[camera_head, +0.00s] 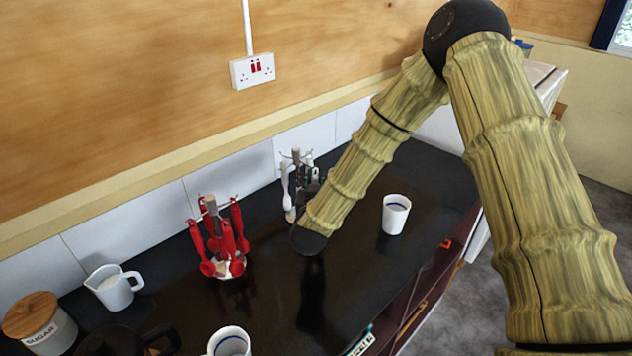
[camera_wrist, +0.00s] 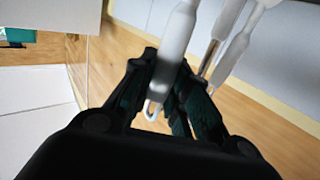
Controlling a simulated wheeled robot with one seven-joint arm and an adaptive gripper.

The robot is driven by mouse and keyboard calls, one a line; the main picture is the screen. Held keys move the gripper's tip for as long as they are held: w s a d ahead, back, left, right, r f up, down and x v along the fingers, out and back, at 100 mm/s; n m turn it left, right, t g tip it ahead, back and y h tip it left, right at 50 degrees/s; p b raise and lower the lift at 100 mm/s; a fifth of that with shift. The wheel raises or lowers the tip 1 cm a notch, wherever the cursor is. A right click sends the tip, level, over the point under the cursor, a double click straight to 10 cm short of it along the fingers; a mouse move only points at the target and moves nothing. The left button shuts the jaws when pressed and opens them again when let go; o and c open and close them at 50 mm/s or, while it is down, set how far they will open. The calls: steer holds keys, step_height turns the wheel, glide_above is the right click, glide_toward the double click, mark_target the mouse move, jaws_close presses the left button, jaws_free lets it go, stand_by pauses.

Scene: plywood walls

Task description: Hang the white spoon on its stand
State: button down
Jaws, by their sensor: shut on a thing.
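In the wrist view, a white handle with a loop at its end (camera_wrist: 177,42) lies between the fingers of my gripper (camera_wrist: 160,78), which is shut on it. I take it as the white spoon; its bowl is out of that view. Other white handles (camera_wrist: 236,45) show just to the right. In the head view, the stand (camera_head: 296,156) is near the back wall with white utensils (camera_head: 287,188) on or beside it. My gripper (camera_head: 313,188) is right at the stand, partly hidden by my arm. I cannot tell whether the held spoon's loop touches a hook.
A second stand with red utensils (camera_head: 220,238) is to the left. A white cup (camera_head: 396,214) stands to the right. A white jug (camera_head: 112,288), a sugar jar (camera_head: 40,322), a dark pot (camera_head: 108,341) and another cup (camera_head: 229,342) are in front. The dark counter (camera_head: 270,300) between is clear.

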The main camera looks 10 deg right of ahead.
steer(key=shift+r, duration=0.1)
steer(key=c, duration=1.3)
jaws_free()
steer(key=v, duration=0.8)
